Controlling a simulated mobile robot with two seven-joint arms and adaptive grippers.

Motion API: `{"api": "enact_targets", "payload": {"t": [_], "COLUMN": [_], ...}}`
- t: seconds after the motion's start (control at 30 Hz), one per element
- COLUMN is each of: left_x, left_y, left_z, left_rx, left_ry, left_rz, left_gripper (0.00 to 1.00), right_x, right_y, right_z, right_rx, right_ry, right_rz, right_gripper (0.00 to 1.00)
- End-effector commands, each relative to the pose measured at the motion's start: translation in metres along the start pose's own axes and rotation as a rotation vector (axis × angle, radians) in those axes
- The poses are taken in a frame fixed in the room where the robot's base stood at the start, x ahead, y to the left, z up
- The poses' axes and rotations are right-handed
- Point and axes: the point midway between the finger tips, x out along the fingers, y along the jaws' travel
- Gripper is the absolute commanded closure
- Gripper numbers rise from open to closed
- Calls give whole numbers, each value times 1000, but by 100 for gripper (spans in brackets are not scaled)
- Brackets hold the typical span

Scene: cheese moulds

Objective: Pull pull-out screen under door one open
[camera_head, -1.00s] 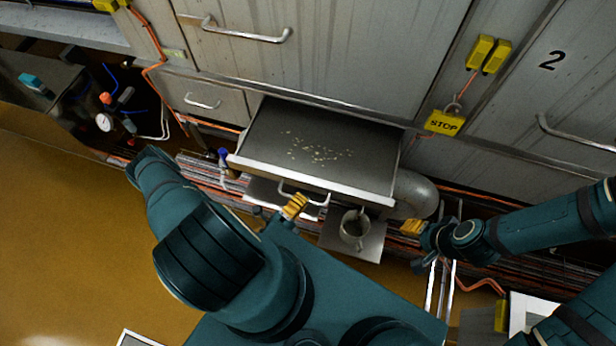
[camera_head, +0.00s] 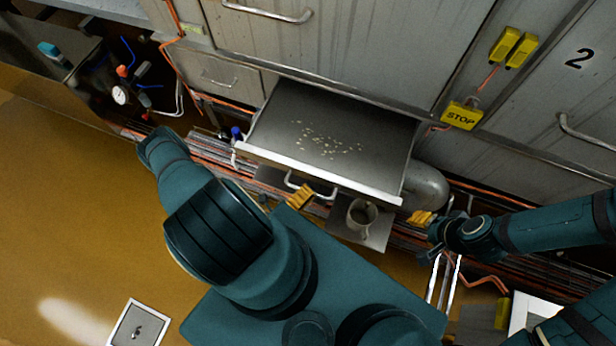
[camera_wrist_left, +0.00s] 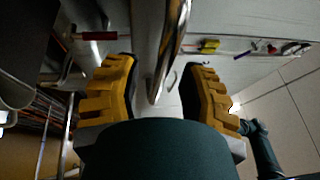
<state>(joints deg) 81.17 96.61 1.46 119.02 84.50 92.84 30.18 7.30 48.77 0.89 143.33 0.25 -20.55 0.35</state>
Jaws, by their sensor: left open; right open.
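The pull-out screen (camera_head: 325,140), a dark grey tray with pale crumbs on it, sticks well out of the cabinet below the large grey door (camera_head: 350,50). A metal bar handle (camera_head: 327,196) is on its front edge. My left gripper (camera_head: 300,196) is at this handle with its yellow fingers open. In the left wrist view the metal handle (camera_wrist_left: 166,55) runs between the two spread fingers, which look apart from it. My right gripper (camera_head: 420,219) is open and empty, to the right of the screen near a round pipe. Part of the left gripper is hidden behind my arm.
A metal cup (camera_head: 361,216) stands on a small plate below the screen's front. A round pipe (camera_head: 428,186) is right of the screen. A yellow STOP box (camera_head: 461,116) hangs right of the door. Pipes and orange cables run low along the cabinet. The yellow floor at left is mostly clear.

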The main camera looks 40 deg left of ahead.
Motion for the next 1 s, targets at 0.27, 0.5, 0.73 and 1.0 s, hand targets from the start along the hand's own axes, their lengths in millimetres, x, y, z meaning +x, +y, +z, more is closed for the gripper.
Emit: {"api": "enact_targets", "payload": {"t": [0.27,0.5,0.73,1.0], "left_x": [-20,-70,-107,-120], "left_y": [1,1,1,0], "left_z": [0,0,0,0], "left_rx": [1,0,1,-1], "left_ry": [-2,-3,0,0], "left_rz": [4,4,2,-1], "left_gripper": [59,59,59,59], "right_x": [0,0,0,0], "right_y": [0,0,0,0], "right_z": [0,0,0,0], "right_rx": [0,0,0,0], "right_ry": [0,0,0,0], "right_rz": [0,0,0,0], "right_gripper": [53,53,53,53]}}
